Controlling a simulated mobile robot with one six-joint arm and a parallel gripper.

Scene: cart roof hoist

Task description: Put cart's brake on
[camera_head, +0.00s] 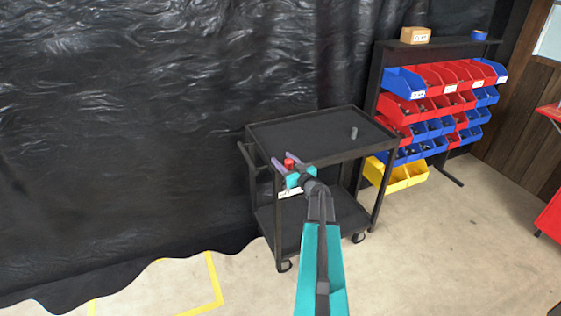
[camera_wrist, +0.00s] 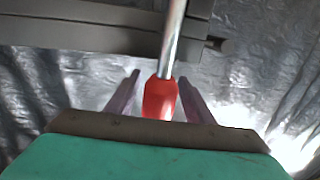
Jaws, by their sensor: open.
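The black two-shelf cart (camera_head: 300,130) stands against the black plastic sheeting, with its push handle (camera_head: 246,156) at the left end. A red-gripped lever (camera_head: 289,162) is at the cart's near left side; I take it to be the brake lever. In the wrist view the lever's red grip (camera_wrist: 160,99) and its metal rod (camera_wrist: 173,40) show between my fingers. My gripper (camera_head: 281,160) is open, with one purple finger on each side of the red grip and visible gaps. In the wrist view my gripper (camera_wrist: 160,95) points at the lever. The lever's pivot is hidden.
A small grey cylinder (camera_head: 354,132) stands on the cart's top shelf. A rack of red and blue bins (camera_head: 440,105) stands right of the cart, with yellow bins (camera_head: 405,176) low down. Yellow tape (camera_head: 213,280) marks the floor at left.

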